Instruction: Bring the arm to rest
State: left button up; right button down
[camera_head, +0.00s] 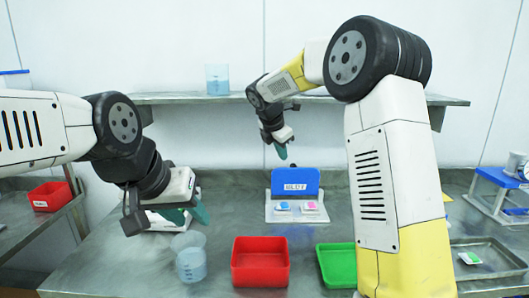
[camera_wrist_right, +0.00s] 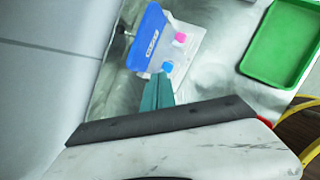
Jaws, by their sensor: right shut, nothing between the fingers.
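My right gripper (camera_head: 282,152) hangs in the air above and behind the blue labelled stand (camera_head: 296,182). Its teal fingers are shut together and hold nothing. They also show in the right wrist view (camera_wrist_right: 158,92), where they point towards the stand (camera_wrist_right: 147,40). My left gripper (camera_head: 194,213) is low over the bench at the left, beside a clear beaker (camera_head: 190,262). Its teal fingers look spread apart, with nothing seen between them.
A blue and a pink item lie on the stand's pale base. A red bin (camera_head: 260,265) and a green tray (camera_head: 335,264) stand in front. A shelf (camera_head: 180,98) bears another beaker (camera_head: 217,80). A metal tray (camera_head: 488,270) and a blue-white stand (camera_head: 497,178) are right.

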jog(key=s+d+r+m+y, duration=0.1)
jog(key=s+d+r+m, duration=0.1)
jog(key=s+d+m, duration=0.3)
jog(key=s+r+m+y, duration=0.1)
jog(key=s+r+m, duration=0.1)
jog(key=s, duration=0.5)
jog(key=s+d+r+m, duration=0.1)
jog(key=s+d+m, duration=0.25)
jog(key=s, duration=0.25)
jog(key=s+f+m+y, duration=0.3)
jog(key=s+m, duration=1)
jog(key=s, duration=0.5)
jog(key=shift+s+f+m+t, duration=0.3)
jog(key=shift+s+f+m, duration=0.05)
jog(key=shift+s+f, duration=0.1)
